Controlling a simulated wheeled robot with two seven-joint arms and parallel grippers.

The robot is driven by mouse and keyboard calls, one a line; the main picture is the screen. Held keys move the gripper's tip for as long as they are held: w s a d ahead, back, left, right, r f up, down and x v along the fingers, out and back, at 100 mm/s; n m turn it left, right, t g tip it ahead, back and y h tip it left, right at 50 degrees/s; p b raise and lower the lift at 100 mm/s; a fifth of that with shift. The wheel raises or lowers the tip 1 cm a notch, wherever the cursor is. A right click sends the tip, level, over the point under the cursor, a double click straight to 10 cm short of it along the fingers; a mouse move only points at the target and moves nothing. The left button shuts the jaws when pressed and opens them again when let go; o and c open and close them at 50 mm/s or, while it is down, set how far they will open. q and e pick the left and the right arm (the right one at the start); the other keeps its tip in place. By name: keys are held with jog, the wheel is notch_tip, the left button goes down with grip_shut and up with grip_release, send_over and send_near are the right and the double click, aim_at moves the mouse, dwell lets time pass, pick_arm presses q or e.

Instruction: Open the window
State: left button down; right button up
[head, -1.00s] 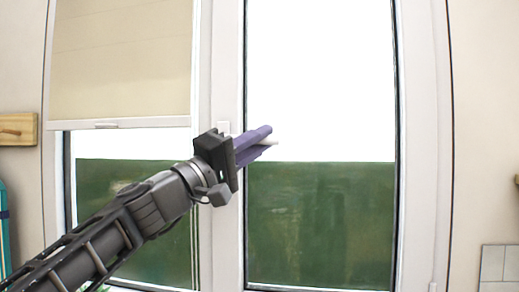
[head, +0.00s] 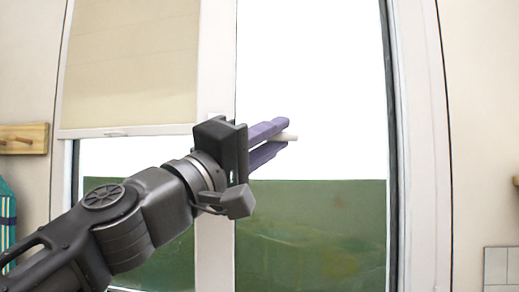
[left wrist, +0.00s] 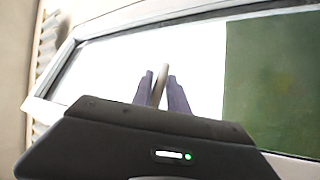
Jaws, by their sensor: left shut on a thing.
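The window (head: 311,80) has a white frame and a tall right pane, bright above and green below. It fills the middle of the head view and also shows, tilted, in the left wrist view (left wrist: 200,65). My left gripper (head: 284,134) has purple fingers, shut on the pale window handle (head: 291,137). The left wrist view shows the handle (left wrist: 159,84) between the fingers. I cannot tell whether the pane stands away from its frame. My right gripper is not in view.
A beige blind (head: 135,65) covers the upper part of the left pane. A wooden rack (head: 24,139) is on the wall at far left, with a teal object (head: 6,220) below it. Pale tiles (head: 500,267) show at lower right.

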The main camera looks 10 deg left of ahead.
pick_arm(q)
jog(key=shift+s+d, duration=0.4)
jog(key=shift+s, duration=0.3)
jog(key=c, duration=1.4)
grip_release()
jog(key=shift+w, duration=0.1)
jog(key=shift+a, duration=0.1)
jog(key=shift+s+a+f+b, duration=0.3)
jog(key=shift+f+b, duration=0.1)
jog(key=b+v, duration=0.2)
jog(key=v, duration=0.4)
jog(key=shift+s+a+f+b, duration=0.1)
jog(key=shift+s+a+b, duration=0.1)
jog(key=shift+s+b, duration=0.1)
jog(key=shift+c, duration=0.5)
